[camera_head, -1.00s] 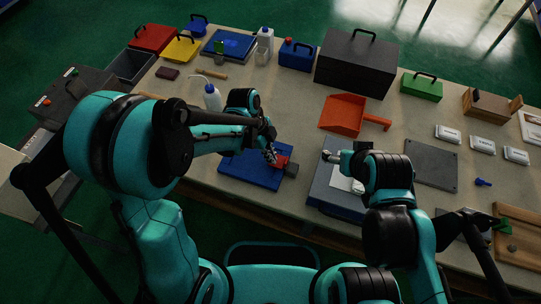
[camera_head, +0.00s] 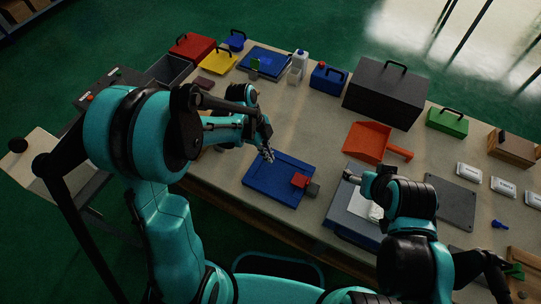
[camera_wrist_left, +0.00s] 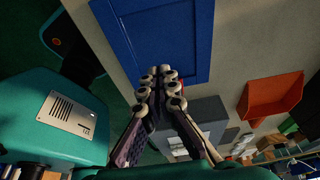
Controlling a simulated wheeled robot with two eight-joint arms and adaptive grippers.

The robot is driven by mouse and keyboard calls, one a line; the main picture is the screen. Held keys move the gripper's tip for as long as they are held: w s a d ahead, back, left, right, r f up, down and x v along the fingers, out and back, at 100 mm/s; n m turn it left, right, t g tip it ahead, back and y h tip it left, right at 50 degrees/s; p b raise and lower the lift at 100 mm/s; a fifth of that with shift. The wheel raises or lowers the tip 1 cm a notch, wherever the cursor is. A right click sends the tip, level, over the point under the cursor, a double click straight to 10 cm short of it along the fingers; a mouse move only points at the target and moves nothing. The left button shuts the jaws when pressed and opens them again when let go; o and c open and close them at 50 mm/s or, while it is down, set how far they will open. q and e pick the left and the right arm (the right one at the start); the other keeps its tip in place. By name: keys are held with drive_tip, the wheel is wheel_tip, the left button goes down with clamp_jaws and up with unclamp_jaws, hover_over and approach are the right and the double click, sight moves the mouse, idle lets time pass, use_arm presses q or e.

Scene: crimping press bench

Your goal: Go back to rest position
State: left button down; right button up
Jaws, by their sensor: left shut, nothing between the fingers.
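My left gripper (camera_head: 267,155) is above the far edge of a blue board (camera_head: 262,188) on the bench. In the left wrist view its fingers (camera_wrist_left: 160,88) are close together with nothing between them, beside the blue board (camera_wrist_left: 170,45). A red block (camera_head: 300,180) and a dark grey block (camera_head: 313,189) are at the board's right side, apart from the gripper. My right gripper (camera_head: 350,176) is over a blue-grey tray (camera_head: 341,208) with white material on it. Its fingers are too small to tell open from shut.
An orange dustpan (camera_head: 367,142), a large black toolbox (camera_head: 385,96) and a green case (camera_head: 446,120) stand farther back. A white bottle (camera_head: 298,66) and a blue case (camera_head: 328,79) stand at the back left. A dark flat plate (camera_head: 449,200) lies right of my right arm.

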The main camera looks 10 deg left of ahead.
idle(0.3)
use_arm(q)
drive_tip(key=s+a+r+n+t+y, duration=0.1)
drive_tip(key=s+a+r+n+t, duration=0.3)
drive_tip(key=r+n, duration=0.3)
drive_tip(key=s+a+r+n+t+y, duration=0.2)
drive_tip(key=s+a+r+n+t, duration=0.2)
drive_tip(key=n, duration=1)
drive_tip(key=shift+s+a+r+n, duration=0.3)
drive_tip(key=shift+s+r, duration=1)
drive_tip(key=shift+r, duration=0.3)
